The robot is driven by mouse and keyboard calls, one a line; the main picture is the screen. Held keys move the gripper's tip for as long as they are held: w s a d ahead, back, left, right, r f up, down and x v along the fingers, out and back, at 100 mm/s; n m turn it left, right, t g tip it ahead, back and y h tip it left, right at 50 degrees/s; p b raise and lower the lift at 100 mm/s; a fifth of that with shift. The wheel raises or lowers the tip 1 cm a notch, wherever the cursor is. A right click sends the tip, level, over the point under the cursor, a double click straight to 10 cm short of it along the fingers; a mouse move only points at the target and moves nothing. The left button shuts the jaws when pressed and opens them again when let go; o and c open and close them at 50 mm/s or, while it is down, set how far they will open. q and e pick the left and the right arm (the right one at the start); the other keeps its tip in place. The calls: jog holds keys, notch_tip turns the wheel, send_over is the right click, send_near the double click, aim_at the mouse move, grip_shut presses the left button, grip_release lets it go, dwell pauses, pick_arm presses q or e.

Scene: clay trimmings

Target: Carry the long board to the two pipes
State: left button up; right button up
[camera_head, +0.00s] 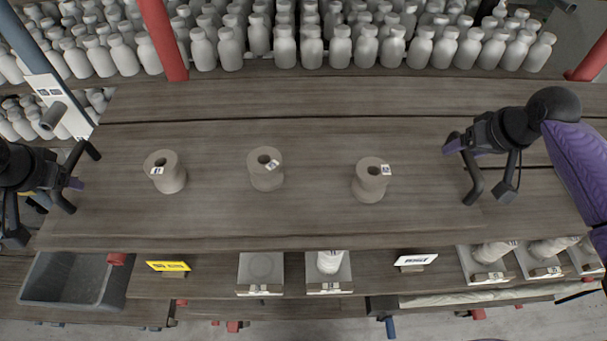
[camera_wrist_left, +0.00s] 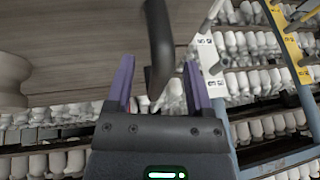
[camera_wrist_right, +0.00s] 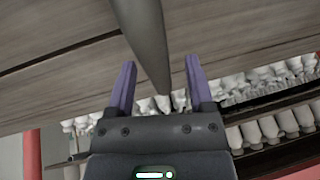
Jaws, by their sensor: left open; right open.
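The long board (camera_head: 310,210) is brown-grey wood and spans the middle of the head view. A dark bar handle (camera_head: 70,165) stands at its left end, and another dark handle (camera_head: 473,180) stands at its right. My left gripper (camera_head: 72,183) is open at the left handle; in the left wrist view that bar (camera_wrist_left: 158,50) runs between and beyond the purple fingers. My right gripper (camera_head: 468,152) is open at the right handle; in the right wrist view the bar (camera_wrist_right: 145,40) reaches down between its fingers. Contact cannot be told. Which pipes the task means is unclear.
Three clay spools (camera_head: 165,172), (camera_head: 265,168), (camera_head: 370,180) stand on the board. A red post (camera_head: 162,38) rises behind it, near rows of white bottles (camera_head: 340,45). A grey bin (camera_head: 70,285), a yellow sign (camera_head: 168,266) and a white sign (camera_head: 415,260) sit in front.

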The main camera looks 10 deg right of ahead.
pick_arm(q)
jog(key=shift+x, duration=1.2)
pick_arm(e)
jog(key=shift+x, duration=1.2)
pick_arm(q)
grip_shut()
pick_arm(e)
grip_shut()
pick_arm(q)
jog(key=shift+w+r, duration=0.1)
pick_arm(e)
jog(key=shift+w+r, duration=0.1)
